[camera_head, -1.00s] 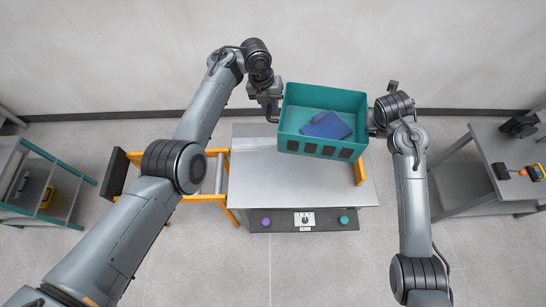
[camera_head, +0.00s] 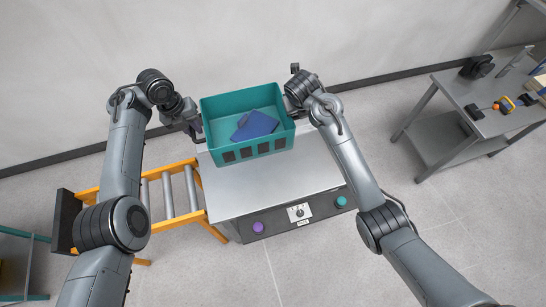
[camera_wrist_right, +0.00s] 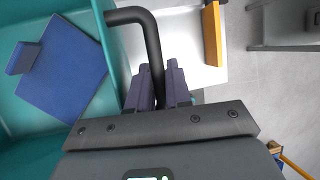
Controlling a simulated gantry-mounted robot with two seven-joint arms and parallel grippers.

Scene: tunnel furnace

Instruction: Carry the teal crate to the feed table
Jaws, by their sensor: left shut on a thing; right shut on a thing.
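The teal crate (camera_head: 240,99) is an open box with dark slots in its front wall and a blue object (camera_head: 255,126) inside. It is over the back part of a steel-topped table (camera_head: 238,188), apparently the feed table; I cannot tell whether it touches the top. My left gripper (camera_head: 197,130) is shut at the crate's left side, its handle mostly hidden. My right gripper (camera_head: 291,106) is shut at the right side. In the right wrist view, its fingers (camera_wrist_right: 160,86) close on the crate's black handle (camera_wrist_right: 147,30).
An orange-framed roller section (camera_head: 168,193) adjoins the table's left side. The table's front has a control panel (camera_head: 298,213) with purple and teal buttons. A grey side table (camera_head: 482,125) with tools stands at the right. A teal-edged shelf (camera_head: 20,262) is at lower left.

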